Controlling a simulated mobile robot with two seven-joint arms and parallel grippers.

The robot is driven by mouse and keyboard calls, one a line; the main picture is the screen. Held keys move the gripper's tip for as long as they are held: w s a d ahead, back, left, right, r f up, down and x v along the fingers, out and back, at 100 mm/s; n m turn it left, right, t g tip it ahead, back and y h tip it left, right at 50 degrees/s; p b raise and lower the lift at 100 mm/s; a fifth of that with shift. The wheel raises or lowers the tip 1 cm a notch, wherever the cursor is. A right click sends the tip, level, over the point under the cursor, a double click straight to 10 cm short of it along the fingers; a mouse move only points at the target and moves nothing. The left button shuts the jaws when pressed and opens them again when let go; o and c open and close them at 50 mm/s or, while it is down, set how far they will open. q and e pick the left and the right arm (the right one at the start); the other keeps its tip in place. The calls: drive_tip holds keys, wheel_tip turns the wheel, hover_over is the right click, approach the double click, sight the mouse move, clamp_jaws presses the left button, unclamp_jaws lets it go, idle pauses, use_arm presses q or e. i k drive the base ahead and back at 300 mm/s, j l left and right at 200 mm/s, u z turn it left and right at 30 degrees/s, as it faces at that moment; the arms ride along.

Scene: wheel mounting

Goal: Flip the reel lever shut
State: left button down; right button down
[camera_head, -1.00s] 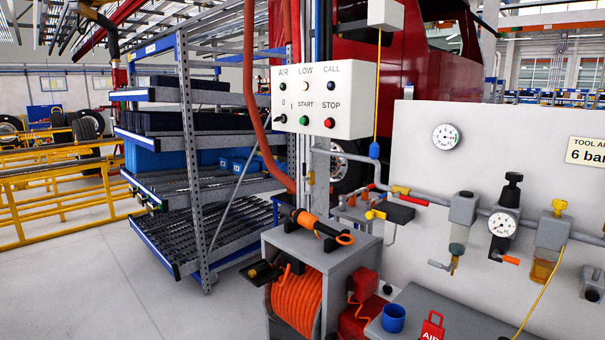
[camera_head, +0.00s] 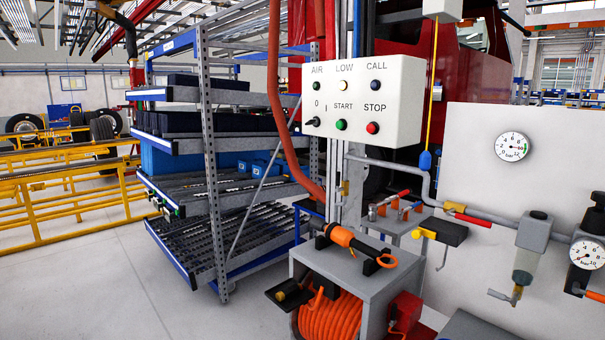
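An orange hose reel (camera_head: 330,318) sits inside a grey cabinet (camera_head: 352,276). A red lever (camera_head: 473,219) with a yellow fitting (camera_head: 454,207) lies roughly along the grey pipe at the right. Another red-handled lever (camera_head: 394,197) slants up behind the cabinet. No label shows which one is the reel lever. Neither of my grippers is in view.
An orange and black tool (camera_head: 352,243) lies on the cabinet top. Above it hangs a white control box (camera_head: 361,100). A shelf rack (camera_head: 210,150) stands left, with open floor before it. Gauges and a filter (camera_head: 526,250) line the right panel.

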sight(338, 173)
drive_tip(key=i+j+u, duration=0.25)
drive_tip(key=i, duration=0.3)
drive_tip(key=i+j+u, duration=0.1)
drive_tip(key=i+u, duration=0.15)
drive_tip(key=i, duration=0.35)
